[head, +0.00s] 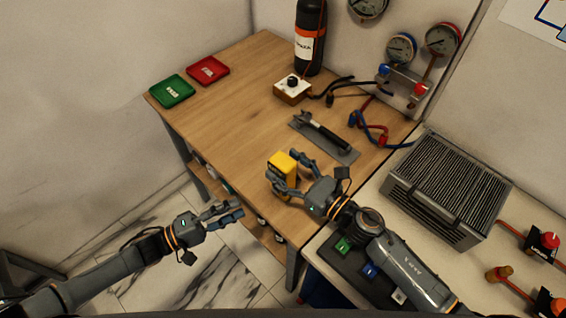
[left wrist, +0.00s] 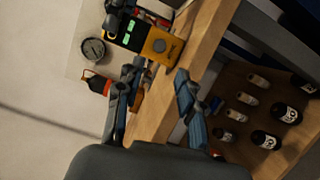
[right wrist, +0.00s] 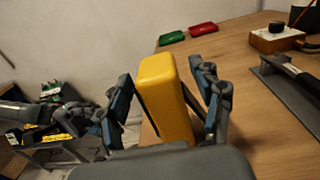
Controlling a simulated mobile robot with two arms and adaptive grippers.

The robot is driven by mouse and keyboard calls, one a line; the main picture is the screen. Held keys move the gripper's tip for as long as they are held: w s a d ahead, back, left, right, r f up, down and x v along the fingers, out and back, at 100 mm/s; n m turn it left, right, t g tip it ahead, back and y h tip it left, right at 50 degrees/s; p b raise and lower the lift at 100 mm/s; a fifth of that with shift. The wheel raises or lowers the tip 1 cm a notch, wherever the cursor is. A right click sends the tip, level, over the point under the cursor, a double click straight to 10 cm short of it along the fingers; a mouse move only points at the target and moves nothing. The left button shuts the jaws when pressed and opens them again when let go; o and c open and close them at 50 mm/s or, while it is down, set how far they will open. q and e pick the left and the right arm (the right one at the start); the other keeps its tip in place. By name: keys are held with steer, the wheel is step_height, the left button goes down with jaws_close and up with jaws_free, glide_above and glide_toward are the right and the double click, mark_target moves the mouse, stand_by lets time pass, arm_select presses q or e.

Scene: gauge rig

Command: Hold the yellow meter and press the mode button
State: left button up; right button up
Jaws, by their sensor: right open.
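The yellow meter (head: 283,161) stands upright near the front edge of the wooden table. My right gripper (head: 283,173) is open, with one finger on each side of the meter. In the right wrist view, the meter (right wrist: 165,95) is between the two spread fingers (right wrist: 163,88), with a gap at the right finger. In the left wrist view, the meter's face (left wrist: 159,45) shows a round dark dial and a lit green display. I cannot make out which part is the mode button. My left gripper (head: 227,212) is empty and open, off the table's front edge, left of the meter.
Green (head: 172,91) and red (head: 208,71) trays sit at the far left. A black-knobbed box (head: 293,88) and cables are behind. A grey finned unit (head: 447,188) stands at right. Bottles (left wrist: 265,139) sit on the shelf below.

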steer(key=shift+w+a, duration=0.4)
steer(key=shift+a, duration=0.1)
steer(key=c, duration=1.3)
arm_select(q)
jaws_close()
arm_select(e)
jaws_close()
